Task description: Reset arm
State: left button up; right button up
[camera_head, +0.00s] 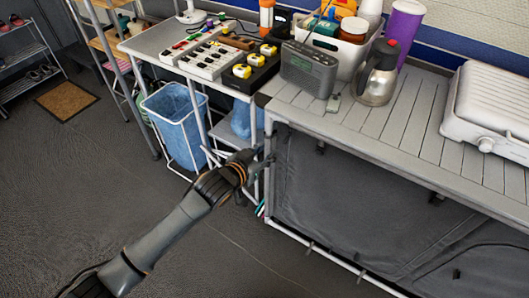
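My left arm (165,238) comes in from the lower left and reaches up toward the corner of the counter. My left gripper (262,160) is at its end, in front of the shelf frame below the counter corner. The gripper is small and dark against the frame, so I cannot tell whether its fingers are open or shut, or whether they touch the frame. My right gripper is not in view.
A grey slatted counter (400,125) carries a radio (308,70), a kettle (378,78), a white bin of containers (345,52) and a white grill (490,105). A side table (160,42) holds chargers. A blue bin (175,120) stands below.

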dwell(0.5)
pick_arm(q)
jog(key=s+a+f+n+g+y+p, duration=0.1)
jog(key=s+a+f+y, duration=0.1)
jog(key=a+f, duration=0.45)
jog(key=s+a+f+n+y+p, duration=0.1)
jog(key=a+f, duration=0.2)
jog(key=f, duration=0.7)
jog(key=s+a+f+n+g+y, duration=0.25)
jog(key=s+a+f, duration=0.45)
jog(key=s+f, duration=0.5)
jog(key=s+a+f+g, duration=0.2)
jog(key=s+f, duration=0.3)
jog(key=s, duration=0.7)
jog(key=s+a+f+g+y+p, duration=0.1)
jog(key=s+a+f, duration=0.3)
jog(key=s, duration=0.7)
jog(key=s+a+f+g+y+p, duration=0.1)
jog(key=s+a+f+g, duration=0.2)
jog(key=s, duration=0.9)
notch_tip(320, 180, down, 4)
jog(key=shift+s+a+r, duration=0.15)
jog(key=shift+s+a, duration=0.2)
jog(key=shift+a, duration=0.2)
